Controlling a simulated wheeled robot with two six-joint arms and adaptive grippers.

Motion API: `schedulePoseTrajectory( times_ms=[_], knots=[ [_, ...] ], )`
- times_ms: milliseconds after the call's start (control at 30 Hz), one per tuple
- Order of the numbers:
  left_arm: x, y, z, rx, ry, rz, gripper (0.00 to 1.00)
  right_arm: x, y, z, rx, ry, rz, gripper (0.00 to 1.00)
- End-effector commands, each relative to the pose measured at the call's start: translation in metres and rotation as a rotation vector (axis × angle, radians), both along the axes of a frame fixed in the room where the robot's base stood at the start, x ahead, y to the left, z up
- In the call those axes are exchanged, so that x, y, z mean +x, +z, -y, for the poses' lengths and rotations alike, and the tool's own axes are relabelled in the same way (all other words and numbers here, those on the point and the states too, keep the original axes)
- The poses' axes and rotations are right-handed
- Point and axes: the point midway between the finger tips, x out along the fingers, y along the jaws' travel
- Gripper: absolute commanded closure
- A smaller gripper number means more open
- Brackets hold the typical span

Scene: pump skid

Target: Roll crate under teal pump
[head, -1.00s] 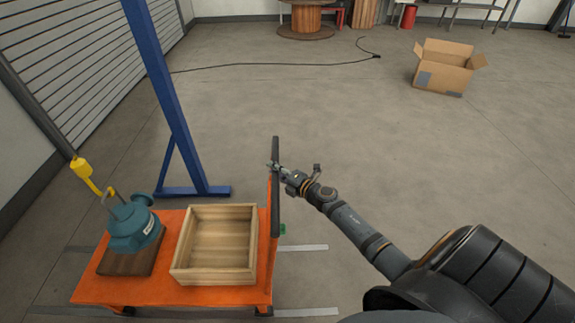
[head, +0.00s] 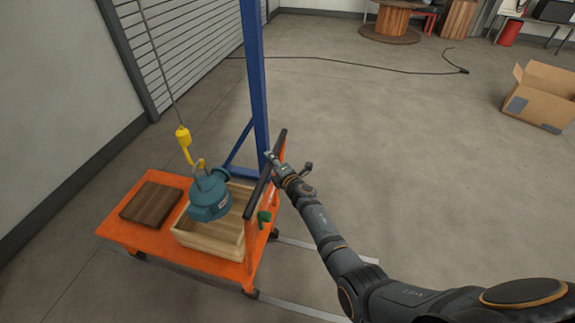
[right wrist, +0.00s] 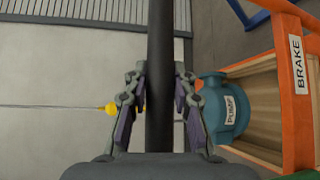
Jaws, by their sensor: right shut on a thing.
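The teal pump (head: 210,196) hangs from a yellow hook (head: 184,141) on a cable. In the head view it overlaps the back left part of the open wooden crate (head: 208,243); its exact height above the crate is hard to tell. The crate stands on an orange cart (head: 118,233). My right gripper (head: 271,160) is shut on the cart's black push handle (head: 252,197). In the right wrist view its fingers (right wrist: 160,80) lie on both sides of the handle bar, with the pump (right wrist: 224,104) in front of the crate (right wrist: 255,100). My left gripper is not in view.
A dark wooden block (head: 152,205) lies bare on the cart's left. A blue gantry post (head: 254,80) stands just behind the cart. A green pedal-like part (head: 264,218) and a BRAKE label (right wrist: 298,65) are at the handle end. Open floor lies to the right, with a cardboard box (head: 540,97).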

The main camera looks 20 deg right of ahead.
Motion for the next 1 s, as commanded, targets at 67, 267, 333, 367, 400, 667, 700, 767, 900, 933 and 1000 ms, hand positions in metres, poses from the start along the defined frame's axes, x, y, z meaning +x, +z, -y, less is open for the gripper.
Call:
schedulePoseTrajectory(
  times_ms=[67, 267, 333, 367, 400, 667, 700, 767, 900, 933, 1000],
  knots=[
    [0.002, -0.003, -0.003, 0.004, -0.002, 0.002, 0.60, 0.006, 0.003, -0.006, -0.002, -0.001, 0.006, 1.00],
    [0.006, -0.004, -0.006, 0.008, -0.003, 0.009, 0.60, 0.011, 0.002, -0.014, -0.005, -0.004, 0.005, 1.00],
    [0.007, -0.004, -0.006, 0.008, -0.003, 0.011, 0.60, 0.012, 0.002, -0.014, -0.005, -0.004, 0.004, 1.00],
    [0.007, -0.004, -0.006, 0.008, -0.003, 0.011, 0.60, 0.012, 0.002, -0.015, -0.005, -0.005, 0.003, 1.00],
    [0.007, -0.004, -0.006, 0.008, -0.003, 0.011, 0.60, 0.012, 0.002, -0.015, -0.005, -0.005, 0.003, 1.00],
    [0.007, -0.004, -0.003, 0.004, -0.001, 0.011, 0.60, 0.012, 0.003, -0.015, -0.004, -0.005, 0.004, 1.00],
    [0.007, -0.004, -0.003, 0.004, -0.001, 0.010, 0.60, 0.012, 0.003, -0.015, -0.004, -0.005, 0.005, 0.72],
    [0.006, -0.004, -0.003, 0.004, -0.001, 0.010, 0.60, 0.012, 0.003, -0.015, -0.004, -0.005, 0.005, 0.64],
    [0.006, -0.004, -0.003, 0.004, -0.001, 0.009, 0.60, 0.012, 0.002, -0.015, -0.003, -0.003, 0.002, 0.52],
    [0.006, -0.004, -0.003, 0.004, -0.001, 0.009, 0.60, 0.012, 0.001, -0.016, -0.003, -0.003, 0.002, 0.52],
    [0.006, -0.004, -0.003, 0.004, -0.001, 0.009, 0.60, 0.011, 0.001, -0.016, -0.003, -0.002, 0.002, 0.52]
  ],
)
